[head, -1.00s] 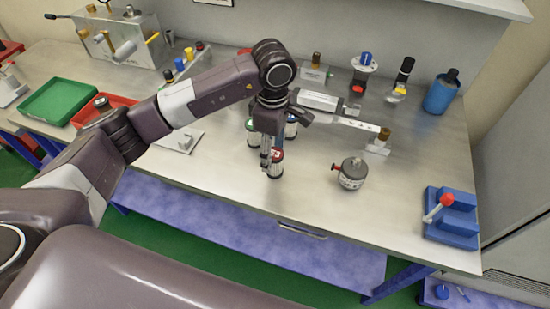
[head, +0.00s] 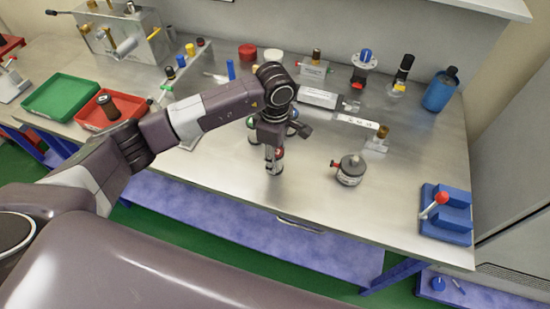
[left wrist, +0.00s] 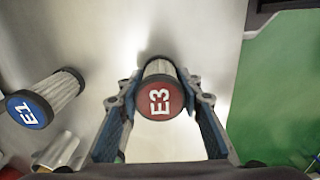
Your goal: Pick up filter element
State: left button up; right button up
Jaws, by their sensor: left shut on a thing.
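The filter element E3 (left wrist: 160,95), a pale pleated cylinder with a red cap, is between the blue fingers of my left gripper (left wrist: 160,82) in the left wrist view. My left gripper is shut on it. In the head view my left gripper (head: 274,154) points down, with E3 (head: 274,170) low between its fingers near the table's front; I cannot tell whether E3 touches the table. The filter element E1 (left wrist: 45,97), blue-capped, stands apart to the left in the left wrist view. Behind the gripper in the head view, other elements are partly hidden. My right gripper is not in view.
A grey round canister (head: 349,171) stands right of the gripper, and a blue fixture with a red knob (head: 446,214) is at the right edge. A clear block with a label bar (head: 319,98) lies behind. Red (head: 88,119) and green (head: 42,110) trays sit left.

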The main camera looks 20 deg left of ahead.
pick_arm(q)
jog(key=shift+r, duration=0.1)
jog(key=shift+c, duration=0.3)
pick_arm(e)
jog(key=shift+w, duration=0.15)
pick_arm(q)
jog(key=shift+r, duration=0.25)
notch_tip(320, 180, up, 12)
jog(key=b, duration=0.4)
jog(key=shift+w+f, duration=0.1)
jog(key=shift+f, duration=0.1)
notch_tip(320, 180, up, 8)
jog(key=b, duration=0.1)
jog(key=shift+f, duration=0.15)
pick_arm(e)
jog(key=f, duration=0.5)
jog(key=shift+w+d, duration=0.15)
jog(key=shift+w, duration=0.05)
